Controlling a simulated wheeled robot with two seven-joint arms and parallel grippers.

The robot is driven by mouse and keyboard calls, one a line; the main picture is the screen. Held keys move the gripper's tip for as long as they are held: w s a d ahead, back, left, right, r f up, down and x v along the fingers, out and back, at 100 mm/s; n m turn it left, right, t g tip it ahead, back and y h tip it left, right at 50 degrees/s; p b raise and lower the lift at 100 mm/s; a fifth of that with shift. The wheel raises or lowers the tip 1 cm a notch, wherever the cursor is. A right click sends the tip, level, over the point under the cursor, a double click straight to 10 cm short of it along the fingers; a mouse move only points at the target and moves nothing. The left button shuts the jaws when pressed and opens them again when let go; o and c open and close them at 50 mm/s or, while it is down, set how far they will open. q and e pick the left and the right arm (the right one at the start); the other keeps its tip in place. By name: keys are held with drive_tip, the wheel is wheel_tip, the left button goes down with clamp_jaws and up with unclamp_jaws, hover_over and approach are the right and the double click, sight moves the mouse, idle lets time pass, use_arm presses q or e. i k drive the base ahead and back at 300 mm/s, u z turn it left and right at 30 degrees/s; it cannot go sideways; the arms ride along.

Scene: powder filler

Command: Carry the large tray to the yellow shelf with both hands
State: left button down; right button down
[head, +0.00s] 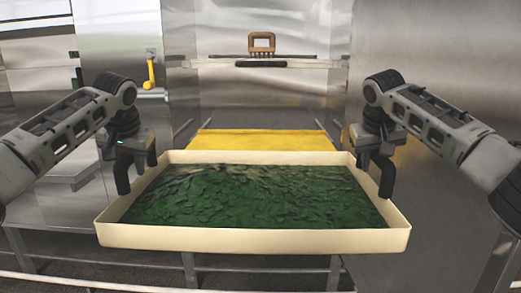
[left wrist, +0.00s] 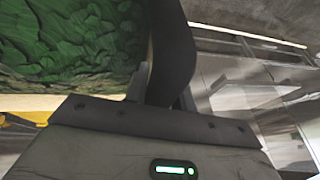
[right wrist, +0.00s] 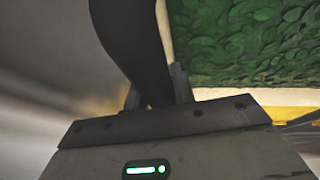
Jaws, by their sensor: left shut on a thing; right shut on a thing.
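The large cream tray (head: 255,241) is in the middle of the head view, filled with dark green leafy material (head: 250,195). My left gripper (head: 131,178) is shut on the tray's left wall and my right gripper (head: 377,175) is shut on its right wall. The tray looks about level between them. The yellow shelf (head: 262,141) lies just beyond the tray's far wall, and the tray hides its near part. In the left wrist view the green contents (left wrist: 70,40) and a dark finger show. In the right wrist view the tray wall (right wrist: 163,30) runs beside a dark finger.
A brown-handled rake-like tool (head: 262,45) sits on a rail above the yellow shelf. Steel panels (head: 430,60) stand on the right and steel cabinets on the left. A yellow handle (head: 150,72) is at the upper left. Metal frame bars run below the tray.

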sight(253, 147)
drive_tip(key=i, duration=1.65)
